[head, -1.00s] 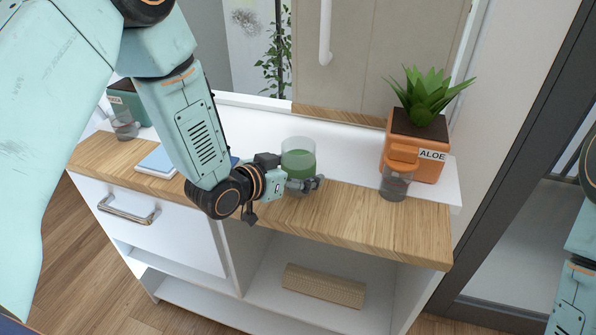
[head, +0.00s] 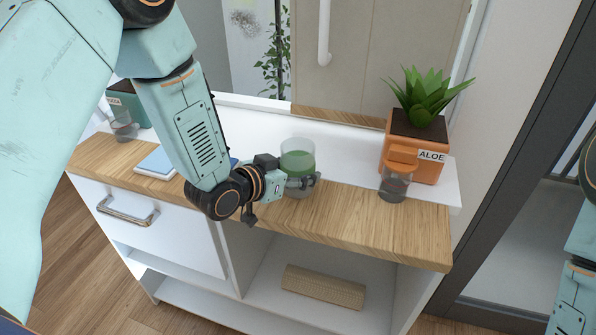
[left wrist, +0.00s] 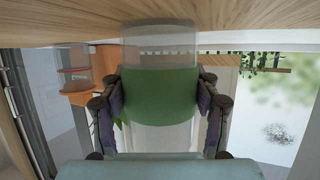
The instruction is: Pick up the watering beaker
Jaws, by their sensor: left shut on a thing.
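My right gripper is out of view.
An orange ALOE planter (head: 425,150) stands to the right, with a small clear cup (head: 394,185) before it. A blue book (head: 158,163), a green planter (head: 130,103) and another clear cup (head: 123,126) are on the left. The counter's front right (head: 410,225) is clear.

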